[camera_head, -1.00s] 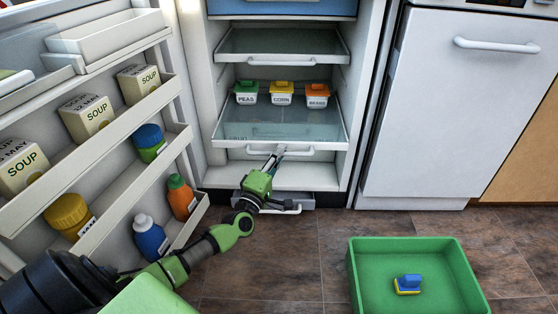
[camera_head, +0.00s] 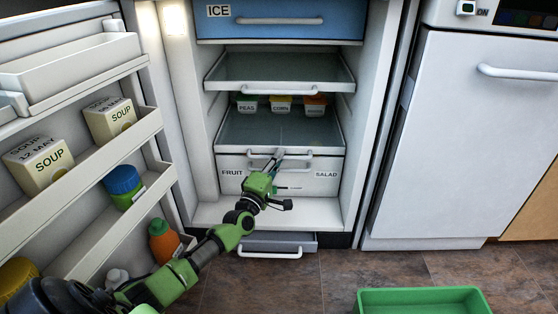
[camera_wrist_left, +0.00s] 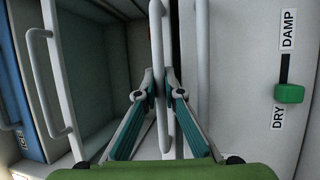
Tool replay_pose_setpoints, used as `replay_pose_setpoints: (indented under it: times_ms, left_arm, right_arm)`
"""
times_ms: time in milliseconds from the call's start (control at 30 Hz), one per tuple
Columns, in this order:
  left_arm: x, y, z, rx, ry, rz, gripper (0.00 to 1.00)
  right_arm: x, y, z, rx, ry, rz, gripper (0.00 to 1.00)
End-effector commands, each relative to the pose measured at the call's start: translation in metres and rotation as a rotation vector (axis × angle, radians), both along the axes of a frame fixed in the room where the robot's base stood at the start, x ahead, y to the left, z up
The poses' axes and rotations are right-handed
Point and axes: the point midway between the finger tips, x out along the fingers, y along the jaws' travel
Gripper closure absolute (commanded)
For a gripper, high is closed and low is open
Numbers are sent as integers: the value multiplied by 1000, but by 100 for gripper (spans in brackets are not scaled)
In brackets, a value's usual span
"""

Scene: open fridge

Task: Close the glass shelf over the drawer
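The glass shelf (camera_head: 245,133) in the lower fridge has a white front edge and bar handle (camera_head: 310,152). Tubs of peas (camera_head: 247,106), corn (camera_head: 281,105) and beans (camera_head: 315,106) stand at its back, partly hidden by the shelf above. The drawer (camera_head: 232,183), labelled FRUIT and SALAD, is directly below; its slider (camera_wrist_left: 288,94) shows in the left wrist view. My left gripper (camera_head: 279,154) reaches the handle near its middle. In the left wrist view its teal fingers (camera_wrist_left: 160,80) appear closed around the bar. My right gripper is not in view.
An upper glass shelf (camera_head: 235,69) juts out above, under the blue ICE drawer (camera_head: 225,28). The open fridge door (camera_head: 140,130) holds soup boxes and bottles at left. A low grey drawer (camera_head: 305,242) sticks out at the base. A green bin (camera_head: 420,296) is at lower right.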

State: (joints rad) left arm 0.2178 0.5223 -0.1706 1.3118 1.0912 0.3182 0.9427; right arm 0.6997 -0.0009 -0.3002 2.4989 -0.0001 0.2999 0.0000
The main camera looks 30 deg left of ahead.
Motion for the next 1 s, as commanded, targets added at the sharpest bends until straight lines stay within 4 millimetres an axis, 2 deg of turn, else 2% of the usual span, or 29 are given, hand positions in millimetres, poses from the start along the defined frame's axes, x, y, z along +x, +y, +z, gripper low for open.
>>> replay_pose_setpoints:
  times_ms: [33,67,400,533,667,1000]
  left_arm:
    - [0,-1,-2,0,3,-1,81]
    - [0,-1,-2,0,3,-1,74]
    - [-1,-1,-1,1,1,-1,74]
    - [-8,-2,-3,0,2,-1,74]
    - [-27,-4,-7,-1,3,-1,74]
    - [-91,-14,-19,1,3,-1,74]
  right_arm:
    - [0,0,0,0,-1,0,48]
    - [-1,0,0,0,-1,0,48]
    - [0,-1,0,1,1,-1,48]
    - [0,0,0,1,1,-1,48]
    - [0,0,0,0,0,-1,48]
    - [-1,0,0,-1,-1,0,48]
